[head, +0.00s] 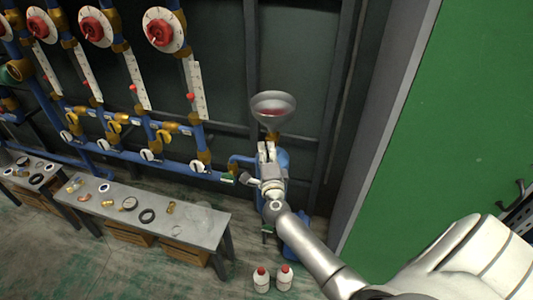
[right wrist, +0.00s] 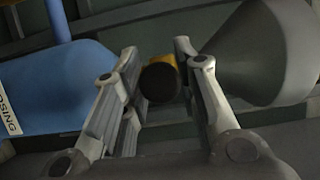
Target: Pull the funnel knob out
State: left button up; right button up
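The funnel (head: 273,108) is a grey metal cone with reddish liquid inside, at the centre of the head view. It shows as a large grey cone at the right of the right wrist view (right wrist: 262,52). The funnel knob (right wrist: 160,83) is a dark round cap on a yellow fitting (right wrist: 165,62). My right gripper (head: 267,150) is just below the funnel. In the right wrist view its fingers (right wrist: 160,50) are apart, one on each side of the knob. I cannot tell whether they touch it. My left gripper is out of view.
A blue tank (right wrist: 50,85) is left of the knob in the right wrist view. A grey bench (head: 150,215) with small parts is at left, below blue pipes with red-centred gauges (head: 160,30). White bottles with red caps (head: 285,278) stand on the floor. A green panel (head: 460,120) is at right.

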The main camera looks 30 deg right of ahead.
grip_shut()
jog(key=shift+s+a+f+p, duration=0.15)
jog(key=shift+s+a+p, duration=0.45)
jog(key=shift+s+a, duration=0.45)
jog(key=o, duration=0.8)
grip_release()
jog(key=shift+a, duration=0.2)
jog(key=v, duration=1.2)
jog(key=shift+d, duration=0.1)
